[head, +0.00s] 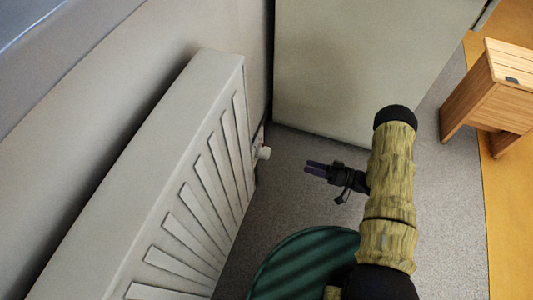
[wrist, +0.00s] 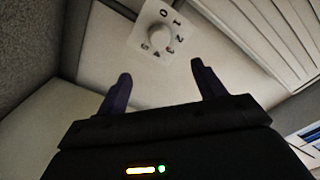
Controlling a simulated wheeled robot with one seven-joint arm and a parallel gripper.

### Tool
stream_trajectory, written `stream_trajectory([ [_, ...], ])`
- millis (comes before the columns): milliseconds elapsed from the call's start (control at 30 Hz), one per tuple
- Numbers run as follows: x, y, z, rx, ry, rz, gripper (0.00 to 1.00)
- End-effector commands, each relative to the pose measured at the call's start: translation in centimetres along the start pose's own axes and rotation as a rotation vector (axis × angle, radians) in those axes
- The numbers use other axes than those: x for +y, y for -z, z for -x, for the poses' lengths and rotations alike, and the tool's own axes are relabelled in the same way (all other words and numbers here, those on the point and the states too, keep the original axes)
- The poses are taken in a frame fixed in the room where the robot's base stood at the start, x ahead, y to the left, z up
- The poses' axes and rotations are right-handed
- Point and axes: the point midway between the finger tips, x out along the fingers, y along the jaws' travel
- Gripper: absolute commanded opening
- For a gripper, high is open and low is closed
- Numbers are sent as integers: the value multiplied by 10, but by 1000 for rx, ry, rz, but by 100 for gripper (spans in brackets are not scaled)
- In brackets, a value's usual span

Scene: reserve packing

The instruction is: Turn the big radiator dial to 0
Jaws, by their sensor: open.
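The radiator dial (head: 263,152) is a small white knob at the far end of the radiator (head: 200,150) in the head view. In the wrist view the round dial (wrist: 160,40) sits on a pale plate (wrist: 143,33) with digits around it, 0, 1 and 2 among them. I cannot tell which digit it points to. My gripper (head: 308,167) is to the right of the dial, apart from it, pointing toward it. In the wrist view the two fingers of my gripper (wrist: 160,80) are spread and empty, with the dial beyond them and above their midpoint.
A pale cabinet or wall panel (head: 365,65) stands behind the dial. A dark green rounded object (head: 300,265) is on the floor near my arm. A wooden stool-like piece (head: 495,90) stands at the right. Grey floor (head: 285,200) lies open between radiator and gripper.

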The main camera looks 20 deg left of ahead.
Motion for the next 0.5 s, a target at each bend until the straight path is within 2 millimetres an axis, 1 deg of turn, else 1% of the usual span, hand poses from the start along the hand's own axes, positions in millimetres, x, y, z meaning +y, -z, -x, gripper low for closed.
stream_trajectory([
  [167, 2, -2, -18, -2, 1, 0, 69],
  [500, 2, -3, -77, -3, 3, 2, 69],
])
